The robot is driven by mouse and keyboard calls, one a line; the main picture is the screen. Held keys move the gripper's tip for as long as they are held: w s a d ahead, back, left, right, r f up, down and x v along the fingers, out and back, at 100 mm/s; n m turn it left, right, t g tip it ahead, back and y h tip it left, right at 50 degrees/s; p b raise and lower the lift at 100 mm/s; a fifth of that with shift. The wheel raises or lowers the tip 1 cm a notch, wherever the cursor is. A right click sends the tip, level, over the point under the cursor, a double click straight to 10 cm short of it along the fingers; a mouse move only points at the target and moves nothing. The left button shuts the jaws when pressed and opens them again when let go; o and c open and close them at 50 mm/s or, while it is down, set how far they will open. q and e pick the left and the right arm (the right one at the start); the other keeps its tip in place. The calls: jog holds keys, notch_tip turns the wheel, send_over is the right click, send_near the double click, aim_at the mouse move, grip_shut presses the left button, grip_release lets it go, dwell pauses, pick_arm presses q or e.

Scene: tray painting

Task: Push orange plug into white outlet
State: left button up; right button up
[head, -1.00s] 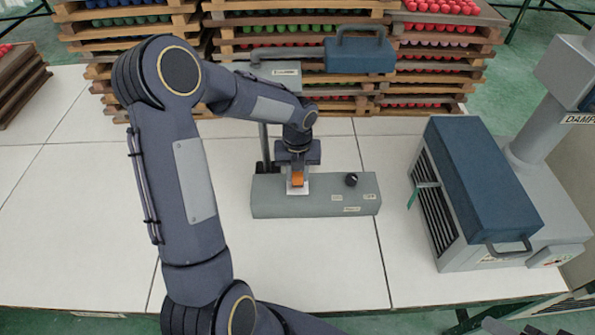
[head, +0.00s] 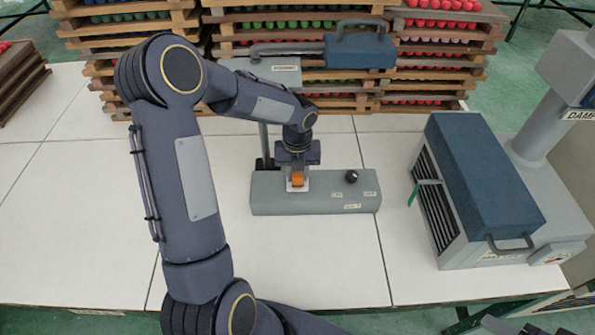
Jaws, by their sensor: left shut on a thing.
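The orange plug (head: 298,179) is between the fingers of my left gripper (head: 298,174), which is shut on it and points down. The plug is at the white outlet (head: 298,188) on the left part of the grey box's top. From this angle I cannot tell how deep the plug sits in the outlet, as the gripper hides part of both. The grey box (head: 315,203) lies on the white table and has a black knob (head: 352,176) at its right. My right gripper cannot be made out.
A blue and grey machine (head: 480,190) with a slatted side stands on the right. A grey stand with a blue block (head: 360,50) rises behind the box. Stacked wooden trays (head: 440,65) hold coloured pieces at the back. The white table (head: 320,265) is clear in front.

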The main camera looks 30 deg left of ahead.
pick_arm(q)
jog(key=shift+f, duration=0.1)
dwell(0.4)
jog(key=o, duration=1.5)
jog(key=shift+c, duration=0.2)
notch_tip(320, 180, up, 6)
jog(key=p, duration=0.5)
notch_tip(320, 180, up, 8)
